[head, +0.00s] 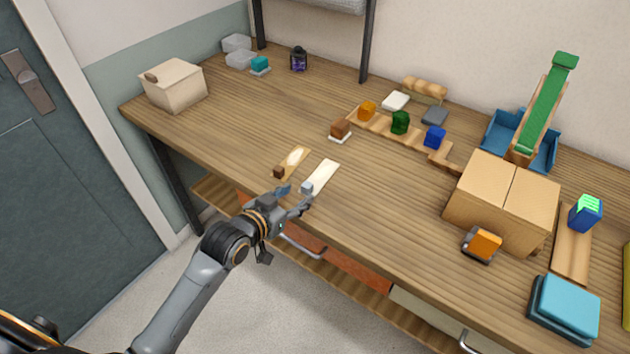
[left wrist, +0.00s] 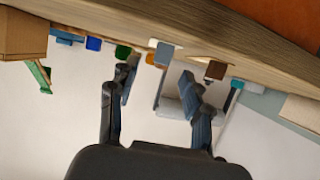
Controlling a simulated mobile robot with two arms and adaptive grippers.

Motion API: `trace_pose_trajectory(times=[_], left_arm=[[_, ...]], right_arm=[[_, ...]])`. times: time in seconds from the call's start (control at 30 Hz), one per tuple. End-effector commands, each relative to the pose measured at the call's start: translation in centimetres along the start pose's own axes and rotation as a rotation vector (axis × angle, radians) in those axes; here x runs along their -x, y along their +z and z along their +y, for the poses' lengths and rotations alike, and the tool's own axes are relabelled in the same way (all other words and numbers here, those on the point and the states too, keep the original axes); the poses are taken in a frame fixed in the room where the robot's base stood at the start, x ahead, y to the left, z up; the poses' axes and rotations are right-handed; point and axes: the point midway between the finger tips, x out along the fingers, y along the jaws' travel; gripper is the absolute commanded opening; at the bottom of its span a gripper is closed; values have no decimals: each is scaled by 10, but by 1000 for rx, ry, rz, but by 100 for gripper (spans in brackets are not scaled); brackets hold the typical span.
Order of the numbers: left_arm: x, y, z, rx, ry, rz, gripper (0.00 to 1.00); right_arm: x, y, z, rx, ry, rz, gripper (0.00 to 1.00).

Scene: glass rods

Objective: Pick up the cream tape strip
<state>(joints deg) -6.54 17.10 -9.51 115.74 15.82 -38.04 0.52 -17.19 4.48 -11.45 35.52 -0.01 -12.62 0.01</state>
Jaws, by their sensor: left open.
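The cream tape strip (head: 323,174) lies flat on the wooden table near its front edge, with a small grey block (head: 307,187) at its near end. My left gripper (head: 295,198) is open and empty at the table's front edge, just short of that block and apart from the strip. In the left wrist view, which is upside down, the grey block (left wrist: 164,53) shows beyond and between my open fingers (left wrist: 157,80). The strip itself is seen almost edge-on there and is hard to make out. My right gripper is not in view.
A tan strip (head: 296,158) with a brown block (head: 279,172) lies just left of the cream strip. A brown block on a white base (head: 340,130) stands behind. A cardboard box (head: 500,200) stands to the right. The table between strip and box is clear.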

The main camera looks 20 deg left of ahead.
Motion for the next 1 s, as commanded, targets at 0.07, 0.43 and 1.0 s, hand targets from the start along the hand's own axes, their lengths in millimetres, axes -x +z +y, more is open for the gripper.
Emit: trace_pose_trajectory(times=[0.07,0.43,1.0], left_arm=[[-6,0,0,-1,1,0,49],[-44,0,-3,-1,0,0,49],[-60,1,-3,-2,0,0,21]], right_arm=[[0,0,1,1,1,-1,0],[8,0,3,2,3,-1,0],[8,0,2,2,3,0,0]])
